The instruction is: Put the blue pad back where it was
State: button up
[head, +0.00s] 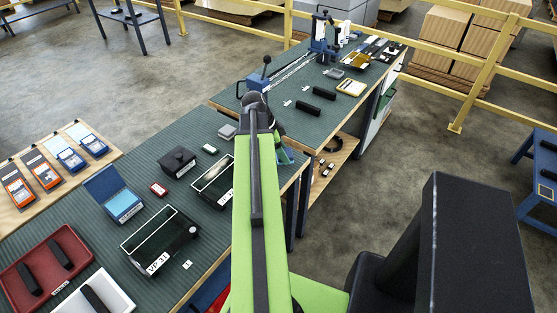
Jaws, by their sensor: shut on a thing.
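My gripper (280,134) is at the far end of my green arm, over the near table's right end by the gap between the tables. The arm hides most of it, and its fingertips do not show clearly. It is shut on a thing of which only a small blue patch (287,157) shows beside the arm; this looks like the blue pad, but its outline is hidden. An open blue case (121,206) with a light blue inside lies on the near table at left.
The far table (270,110) carries a blue clamp (258,82) and black bars. A yellow railing (480,85) stands behind.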

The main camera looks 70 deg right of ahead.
notch_tip(320, 180, down, 3)
jog(key=shift+f+b, duration=0.1)
jog(key=shift+b, duration=0.85)
jog(key=shift+w+r, duration=0.15)
jog(key=shift+r, duration=0.15)
jog(key=shift+f, duration=0.25)
jog(key=o, duration=1.5)
jog(key=shift+c, duration=0.2)
jog(key=shift+r, duration=0.1)
jog(key=shift+r+p, duration=0.2)
jog(key=shift+p, duration=0.15)
jog(key=p+v, duration=1.1)
jog(key=v, duration=0.1)
